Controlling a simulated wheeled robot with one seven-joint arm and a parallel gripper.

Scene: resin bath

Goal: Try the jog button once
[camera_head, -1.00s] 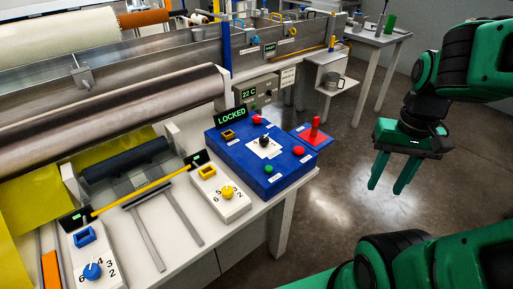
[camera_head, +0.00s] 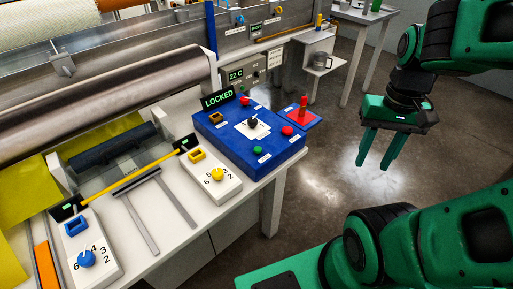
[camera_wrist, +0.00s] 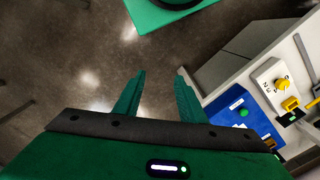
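A blue control box (camera_head: 262,160) stands on the white bench, with a green "LOCKED" display (camera_head: 217,100) at its back left. The wrist view shows the green button (camera_wrist: 243,113) too.
A white panel with a yellow knob (camera_head: 218,174) and one with a blue knob (camera_head: 86,259) lie to the left. Rollers (camera_head: 120,90) run behind. The floor (camera_head: 330,190) right of the bench is clear.

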